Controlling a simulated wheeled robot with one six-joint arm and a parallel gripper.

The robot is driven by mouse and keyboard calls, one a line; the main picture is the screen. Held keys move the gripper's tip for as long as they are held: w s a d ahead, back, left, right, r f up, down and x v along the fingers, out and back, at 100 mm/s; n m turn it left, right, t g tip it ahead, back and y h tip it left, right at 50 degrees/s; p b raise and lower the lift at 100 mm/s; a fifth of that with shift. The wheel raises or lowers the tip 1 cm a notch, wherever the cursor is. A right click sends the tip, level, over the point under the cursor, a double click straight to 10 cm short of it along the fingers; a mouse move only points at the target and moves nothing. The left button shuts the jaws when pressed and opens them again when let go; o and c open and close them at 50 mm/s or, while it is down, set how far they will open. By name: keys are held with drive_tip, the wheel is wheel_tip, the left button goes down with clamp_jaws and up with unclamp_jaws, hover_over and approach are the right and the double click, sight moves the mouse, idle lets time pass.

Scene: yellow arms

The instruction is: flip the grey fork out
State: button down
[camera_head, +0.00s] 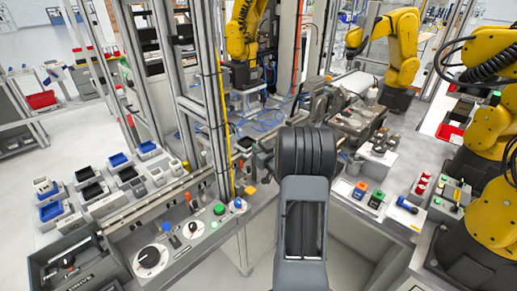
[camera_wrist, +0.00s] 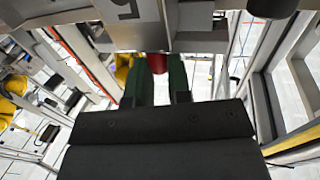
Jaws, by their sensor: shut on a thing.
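In the wrist view my gripper (camera_wrist: 160,76) points up the picture, with two dark green fingers. It is shut on a small red piece (camera_wrist: 157,62) that shows between the fingertips. Grey metal parts (camera_wrist: 195,20) lie just beyond the fingertips and cover the top of the view. I cannot tell which of these grey parts is the fork, or whether the red piece belongs to it. In the head view my dark arm link covers the middle, and my gripper and the place it touches are hidden behind it.
In the head view a grey control panel (camera_head: 205,232) with knobs and buttons stands left of my arm. Yellow robot arms (camera_head: 497,130) crowd the right. A bench with small blocks (camera_head: 376,199) is right of my arm. Upright metal posts (camera_head: 212,120) stand left of centre.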

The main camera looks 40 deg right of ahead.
drive_tip(key=shift+s+d+f+b, duration=0.1)
drive_tip(key=shift+s+d+b, duration=0.05)
drive_tip(key=shift+s+b, duration=0.6)
drive_tip(key=c, duration=1.4)
unclamp_jaws()
drive_tip(key=shift+w, duration=0.1)
drive_tip(key=shift+c, duration=0.2)
drive_tip(key=shift+o, duration=1.9)
drive_tip(key=s+a+b, duration=0.1)
drive_tip(key=s+b, duration=0.1)
drive_tip(key=s, duration=1.2)
